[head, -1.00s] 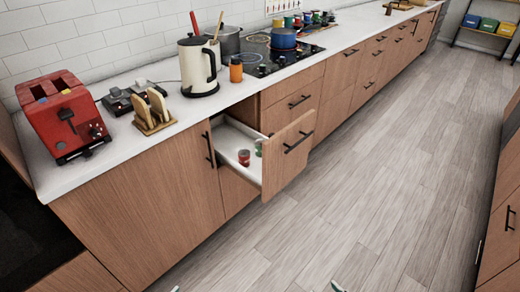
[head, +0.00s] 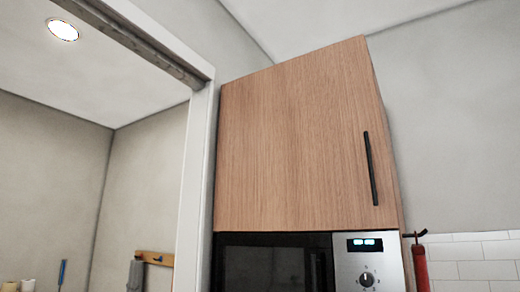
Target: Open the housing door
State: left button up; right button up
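A wooden housing door (head: 290,150) fills the middle of the head view, above a built-in microwave (head: 270,262). It looks shut. Its black vertical bar handle (head: 370,168) sits near the door's right edge, in the lower half. Neither of my grippers shows in the head view, so I cannot see where they are relative to the handle.
The microwave's steel control panel (head: 368,268) has a lit display and a knob. A red fire extinguisher (head: 420,265) hangs right of the housing on the tiled wall (head: 475,262). Left is a white-framed opening (head: 195,170) with a hook rail (head: 155,258) beyond.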

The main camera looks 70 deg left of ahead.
aim_at(301, 145)
jog(key=u, duration=2.1)
